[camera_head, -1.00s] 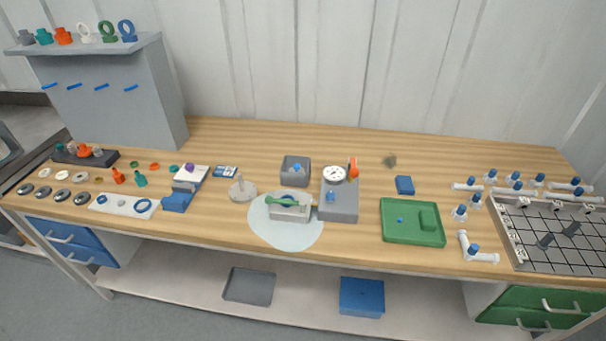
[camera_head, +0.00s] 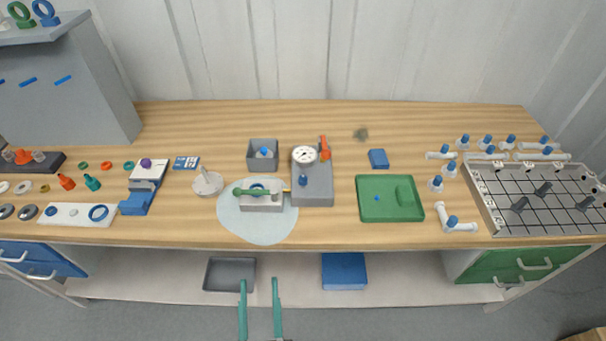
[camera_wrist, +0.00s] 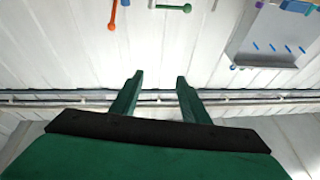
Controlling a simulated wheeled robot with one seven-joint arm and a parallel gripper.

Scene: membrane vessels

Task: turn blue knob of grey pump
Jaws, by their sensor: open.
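The grey pump (camera_head: 313,186) stands on the wooden bench near the middle, with a round white dial gauge (camera_head: 305,154) and an orange lever (camera_head: 324,148) at its back. Its small blue knob (camera_head: 303,180) sits upright on top, in front of the gauge. My gripper (camera_head: 260,285) shows at the bottom of the head view, in front of the bench and well apart from the pump. Its two green fingers are spread and hold nothing. In the wrist view my gripper (camera_wrist: 154,77) is also open and points at the white wall; the pump is not in that view.
A white clamp block with a green bar (camera_head: 262,200) stands left of the pump on a pale round mat (camera_head: 240,230). A grey box (camera_head: 262,146) stands behind it. A green tray (camera_head: 412,216) lies to the right, with bare wood between it and the pump.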

